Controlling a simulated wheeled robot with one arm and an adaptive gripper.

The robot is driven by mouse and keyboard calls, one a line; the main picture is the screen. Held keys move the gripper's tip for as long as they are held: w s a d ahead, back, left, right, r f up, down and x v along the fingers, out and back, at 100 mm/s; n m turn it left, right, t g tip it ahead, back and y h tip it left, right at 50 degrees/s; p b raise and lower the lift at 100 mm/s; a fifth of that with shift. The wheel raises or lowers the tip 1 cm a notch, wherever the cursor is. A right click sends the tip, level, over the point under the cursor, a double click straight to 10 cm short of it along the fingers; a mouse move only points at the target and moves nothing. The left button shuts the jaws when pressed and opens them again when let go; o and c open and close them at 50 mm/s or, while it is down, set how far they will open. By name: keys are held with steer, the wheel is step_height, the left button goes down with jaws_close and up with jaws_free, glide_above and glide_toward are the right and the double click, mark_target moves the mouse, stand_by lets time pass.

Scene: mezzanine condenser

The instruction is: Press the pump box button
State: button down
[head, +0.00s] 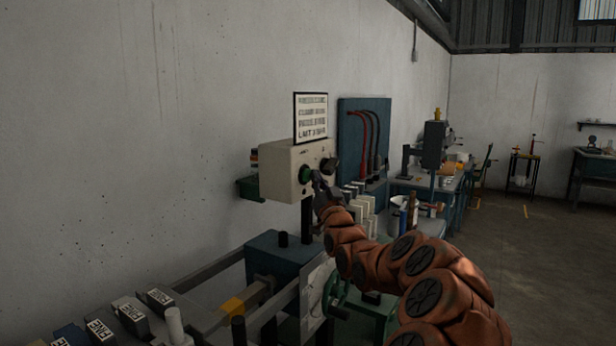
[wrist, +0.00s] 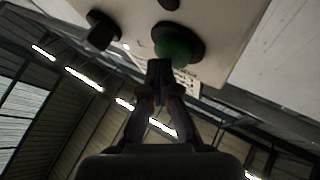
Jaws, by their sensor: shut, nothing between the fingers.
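The pump box (head: 286,176) is a cream box on a dark post beside the wall. Its green round button (head: 305,174) is on the face turned toward my arm, with a black knob (head: 329,165) to its right. My gripper (head: 318,182) is shut and empty, with its tips right at the green button. In the wrist view the closed fingertips (wrist: 159,68) overlap the lower edge of the green button (wrist: 178,44), and the black knob (wrist: 101,31) is to the left. I cannot tell whether the tips touch the button or whether it is pressed in.
A sign (head: 311,116) stands on top of the box. Behind is a blue panel (head: 363,140) with red and black hoses. Below are a blue machine block (head: 275,262) and a green handwheel (head: 333,293). Blocks marked FINE (head: 130,313) lie at lower left. Open floor is at right.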

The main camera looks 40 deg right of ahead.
steer(key=shift+s+f, duration=0.1)
steer(key=shift+s+d+b, duration=0.3)
steer(key=shift+s+b, duration=0.6)
steer(key=shift+b, duration=0.1)
steer(key=s+b, duration=0.1)
steer(key=s, duration=0.1)
steer(key=s+d+b, duration=0.1)
steer(key=s+b, duration=0.2)
steer(key=shift+s+d, duration=0.35)
stand_by(0.4)
